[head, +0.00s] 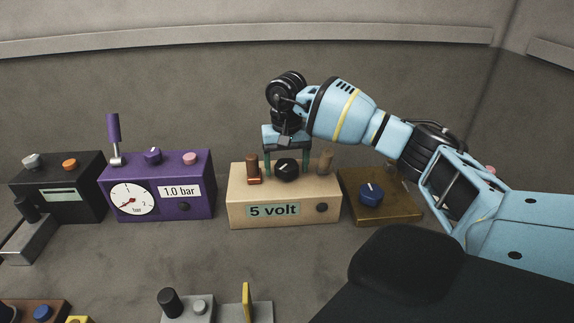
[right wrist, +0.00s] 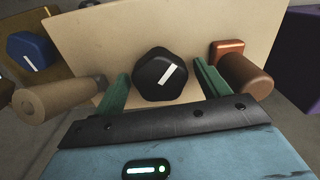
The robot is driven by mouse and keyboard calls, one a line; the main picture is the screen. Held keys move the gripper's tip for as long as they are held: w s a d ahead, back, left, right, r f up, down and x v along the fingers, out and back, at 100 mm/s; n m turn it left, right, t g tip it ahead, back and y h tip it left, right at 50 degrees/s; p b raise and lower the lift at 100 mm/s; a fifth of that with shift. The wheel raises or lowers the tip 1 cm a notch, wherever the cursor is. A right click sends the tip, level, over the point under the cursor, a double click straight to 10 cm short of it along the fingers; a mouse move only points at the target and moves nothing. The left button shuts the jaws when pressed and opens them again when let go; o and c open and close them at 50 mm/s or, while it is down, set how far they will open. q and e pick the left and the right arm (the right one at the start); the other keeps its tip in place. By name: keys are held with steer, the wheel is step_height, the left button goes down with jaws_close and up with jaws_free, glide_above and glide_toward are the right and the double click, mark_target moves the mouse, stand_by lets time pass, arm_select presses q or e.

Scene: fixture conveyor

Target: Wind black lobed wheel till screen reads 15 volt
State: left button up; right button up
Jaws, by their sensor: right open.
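The black lobed wheel (head: 287,169) sits on top of a tan box (head: 236,208), and it carries a white pointer mark. The screen (head: 273,210) on the box's front reads 5 volt. My right gripper (head: 287,165) is above the box, pointing down, with its green fingers apart on either side of the wheel. In the right wrist view the wheel (right wrist: 161,74) lies between the open fingers (right wrist: 163,85), with a visible gap on each side. I cannot tell how far down the fingertips reach. My left gripper is not in view.
A brown lever (head: 253,169) and a tan lever (head: 325,161) flank the wheel closely. A purple box (head: 199,207) with a gauge stands left, and a brown box with a blue knob (head: 371,194) stands right. A grey fixture (head: 195,317) is at the front.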

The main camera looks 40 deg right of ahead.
steer(key=shift+f, duration=0.3)
steer(key=c, duration=1)
steer(key=shift+r+m, duration=0.1)
steer(key=shift+m, duration=0.2)
